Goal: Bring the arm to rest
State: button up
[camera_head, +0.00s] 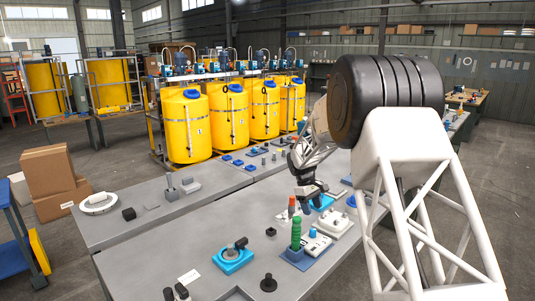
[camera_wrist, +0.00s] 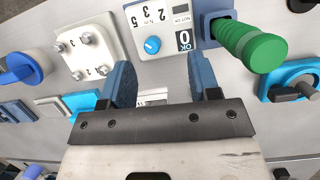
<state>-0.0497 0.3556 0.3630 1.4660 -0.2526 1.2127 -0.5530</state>
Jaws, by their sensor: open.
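My gripper (camera_head: 312,192) hangs above the right part of the grey bench (camera_head: 190,257), pointing down. In the wrist view its two blue fingers (camera_wrist: 163,82) are spread apart with nothing between them. Beyond the fingers is a white panel with a blue knob (camera_wrist: 152,45), which also shows in the head view (camera_head: 313,234). A ribbed green handle (camera_wrist: 250,45) stands to the right of the panel; in the head view (camera_head: 296,235) it is upright, below my gripper. I see no contact between the gripper and these things.
A white plate with several metal posts (camera_wrist: 87,45) and a blue valve part (camera_wrist: 22,65) lie left of the fingers. A blue-based fitting (camera_head: 232,258) sits on the near bench. Yellow tanks (camera_head: 186,127) stand behind. The bench's left part has free room.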

jog(key=s+r+m+t, duration=0.1)
jog(key=s+r, duration=0.5)
jog(key=s, duration=0.3)
jog(key=s+d+r+m+t+y, duration=0.1)
jog(key=s+r+m, duration=0.1)
jog(key=s+r, duration=0.55)
jog(key=s+r+m, duration=0.1)
jog(key=s+r, duration=0.3)
jog(key=s, duration=0.6)
jog(key=s+f+m+t+y, duration=0.1)
jog(key=s+m+t, duration=0.2)
jog(key=s, duration=2.8)
jog(key=shift+s+a+m+y, duration=0.2)
jog(key=shift+s+m+y, duration=0.1)
jog(key=shift+m, duration=0.4)
